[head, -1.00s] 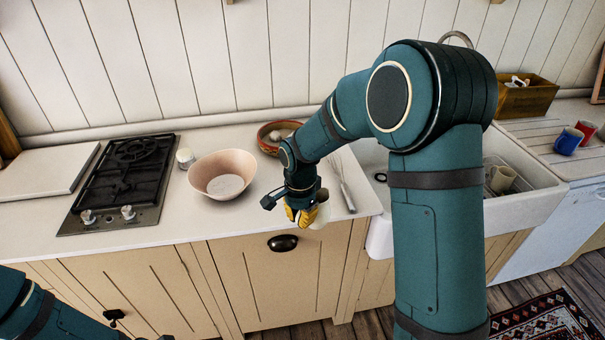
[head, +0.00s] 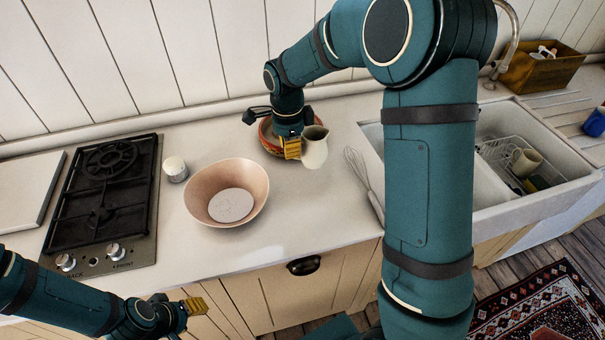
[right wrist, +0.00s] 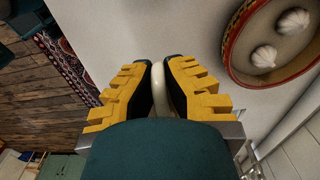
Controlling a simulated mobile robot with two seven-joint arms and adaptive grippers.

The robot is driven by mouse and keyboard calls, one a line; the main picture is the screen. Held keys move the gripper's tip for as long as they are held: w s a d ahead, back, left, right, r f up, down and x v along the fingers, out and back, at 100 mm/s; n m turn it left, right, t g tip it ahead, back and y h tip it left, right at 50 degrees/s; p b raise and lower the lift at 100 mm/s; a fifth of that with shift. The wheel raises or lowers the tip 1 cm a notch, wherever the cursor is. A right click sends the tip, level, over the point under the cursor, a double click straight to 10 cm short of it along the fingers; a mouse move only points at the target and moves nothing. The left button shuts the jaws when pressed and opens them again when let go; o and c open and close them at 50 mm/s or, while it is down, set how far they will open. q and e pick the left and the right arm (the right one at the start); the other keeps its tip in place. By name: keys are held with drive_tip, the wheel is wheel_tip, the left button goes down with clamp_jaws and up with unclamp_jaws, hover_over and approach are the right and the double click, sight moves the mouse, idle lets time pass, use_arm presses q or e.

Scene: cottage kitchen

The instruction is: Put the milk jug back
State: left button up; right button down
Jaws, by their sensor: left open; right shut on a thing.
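The cream milk jug (head: 315,150) is upright over the counter, just right of the red-rimmed bowl. My right gripper (head: 292,147) is shut on its left side. In the right wrist view, my right gripper's yellow fingers (right wrist: 158,85) close on a pale narrow part of the jug (right wrist: 158,76), which looks like the handle; most of the jug is hidden there. I cannot tell whether the jug's base touches the counter. My left gripper (head: 192,304) is open and empty, low in front of the counter at the lower left.
The red-rimmed bowl (head: 268,143) holds garlic bulbs (right wrist: 293,20). A pink bowl (head: 200,189), a white jar (head: 175,169) and the hob (head: 102,203) are to the left. A whisk (head: 366,180) lies right of the jug, before the sink (head: 545,186). The front counter is clear.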

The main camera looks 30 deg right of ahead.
drive_tip(key=shift+w+f, duration=0.15)
drive_tip(key=shift+f, duration=0.1)
drive_tip(key=shift+f+b, duration=0.4)
drive_tip(key=shift+f, duration=4.3)
drive_tip(key=shift+f, duration=0.1)
drive_tip(key=c, duration=1.1)
unclamp_jaws()
drive_tip(key=shift+c, duration=0.2)
